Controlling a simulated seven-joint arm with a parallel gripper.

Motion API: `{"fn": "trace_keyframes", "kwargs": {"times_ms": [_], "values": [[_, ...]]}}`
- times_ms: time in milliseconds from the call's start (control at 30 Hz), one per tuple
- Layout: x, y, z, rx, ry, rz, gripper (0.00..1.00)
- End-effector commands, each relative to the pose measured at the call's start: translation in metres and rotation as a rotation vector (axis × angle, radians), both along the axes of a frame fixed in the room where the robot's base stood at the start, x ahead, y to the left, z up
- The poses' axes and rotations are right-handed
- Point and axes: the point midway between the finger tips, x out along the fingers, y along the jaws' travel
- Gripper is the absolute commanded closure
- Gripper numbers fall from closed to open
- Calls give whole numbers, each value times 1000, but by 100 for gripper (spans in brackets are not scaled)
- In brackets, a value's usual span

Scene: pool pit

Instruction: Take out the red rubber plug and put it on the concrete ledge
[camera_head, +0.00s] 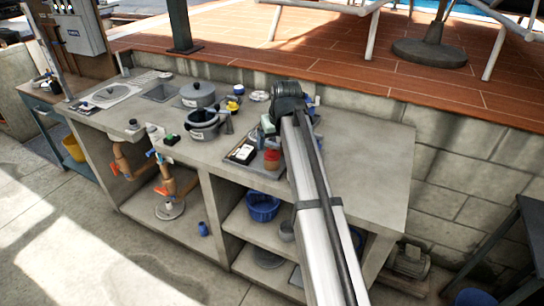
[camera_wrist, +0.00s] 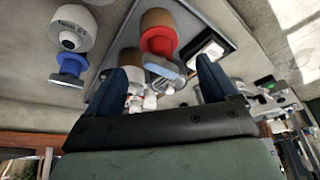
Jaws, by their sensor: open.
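A red plug (camera_head: 271,155) shows on the concrete counter, left of my arm. In the wrist view the red plug (camera_wrist: 158,41) sits in a tan cylindrical fitting (camera_wrist: 157,20), with a grey-blue handle (camera_wrist: 165,70) on its outer end. My gripper (camera_wrist: 163,80) is open, its dark fingertips spread to either side of the handle and apart from it. Whether the handle is in the jaws' depth I cannot tell. In the head view my arm hides the fingertips. The concrete counter top (camera_head: 365,170) is bare right of my arm; I cannot tell which surface is the ledge.
A white fitting with a blue plug (camera_wrist: 70,62) is beside the tan one. A dark tray (camera_head: 242,154) holds a white-screened item. Pots (camera_head: 203,123) and a sink (camera_head: 108,94) stand left. A block wall (camera_head: 450,130) rises behind, below the red-brown deck.

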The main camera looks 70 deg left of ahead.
Motion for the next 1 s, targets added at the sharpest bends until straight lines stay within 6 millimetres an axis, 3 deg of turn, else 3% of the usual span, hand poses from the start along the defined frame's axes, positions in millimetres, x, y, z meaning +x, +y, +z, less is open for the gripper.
{"fn": "trace_keyframes", "kwargs": {"times_ms": [500, 733, 1000], "values": [[-1, 16, -47, 0, 0, 0, 14], [-1, 17, -49, 0, 0, 0, 14], [-1, 17, -49, 0, 0, 0, 39]]}}
